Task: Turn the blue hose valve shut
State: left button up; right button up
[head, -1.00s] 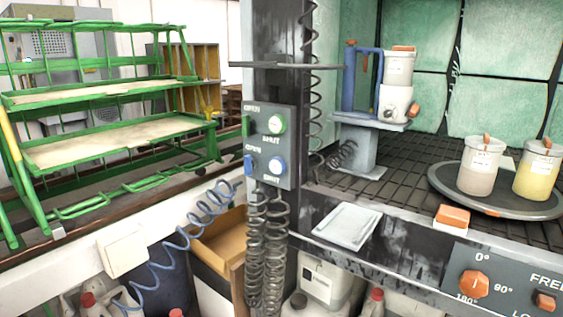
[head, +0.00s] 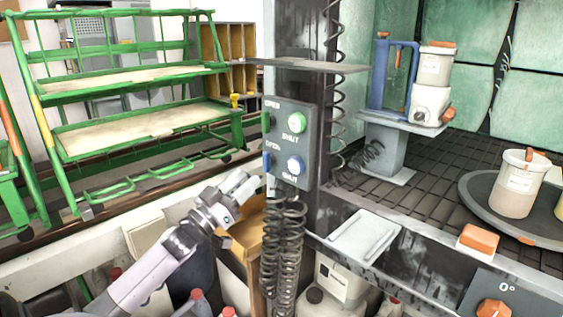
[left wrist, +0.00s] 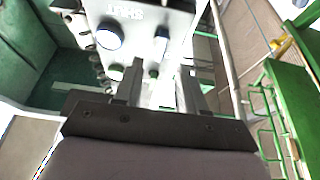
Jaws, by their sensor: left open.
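The valve panel (head: 309,152) is a dark plate on the post, with OPEN and SHUT labels. The blue valve has a pale-faced round blue knob (head: 295,165) by SHUT and a blue tab (head: 267,162) at the panel's left edge. My left gripper (head: 247,185) is open and empty, just left of and below the blue tab, apart from it. In the left wrist view my fingers (left wrist: 160,88) point toward the panel, which appears upside down. The blue knob (left wrist: 108,36) and blue tab (left wrist: 161,36) show beyond the fingertips. My right gripper is out of view.
A green knob (head: 296,122) and green tab (head: 267,122) sit above the blue pair. Coiled black hoses (head: 284,245) hang below the panel. A green rack (head: 140,130) stands at left. A grey shelf plate (head: 312,66) juts out above the panel.

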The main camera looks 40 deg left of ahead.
aim_at(264, 162)
pick_arm(q)
jog(key=shift+x, duration=3.3)
grip_shut()
